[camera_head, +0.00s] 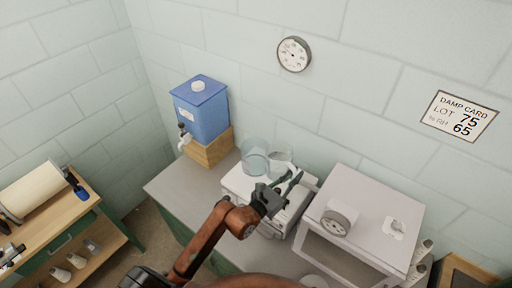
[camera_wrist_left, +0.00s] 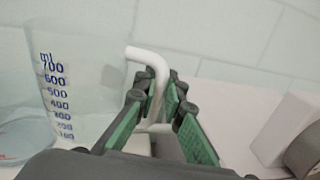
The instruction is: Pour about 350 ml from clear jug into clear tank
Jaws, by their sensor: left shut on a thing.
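The clear jug (camera_head: 281,158) is at the right of the clear tank (camera_head: 254,160), above or on a white box-like stand against the back wall. In the left wrist view the jug (camera_wrist_left: 95,75) shows blue ml marks up to 700 and a white bent handle. My left gripper (camera_head: 292,180) is shut on this handle; its green pads (camera_wrist_left: 160,115) lie either side of it. A curved clear shape at the left edge of the wrist view seems to be the tank (camera_wrist_left: 20,138). I cannot tell the water level in either vessel. My right gripper is not in view.
A blue container (camera_head: 203,112) with a tap stands on a wooden block (camera_head: 210,151) at the back left of the grey bench (camera_head: 172,186). A pale cabinet (camera_head: 380,205) with a round dial stands right of the gripper. The bench front left is clear.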

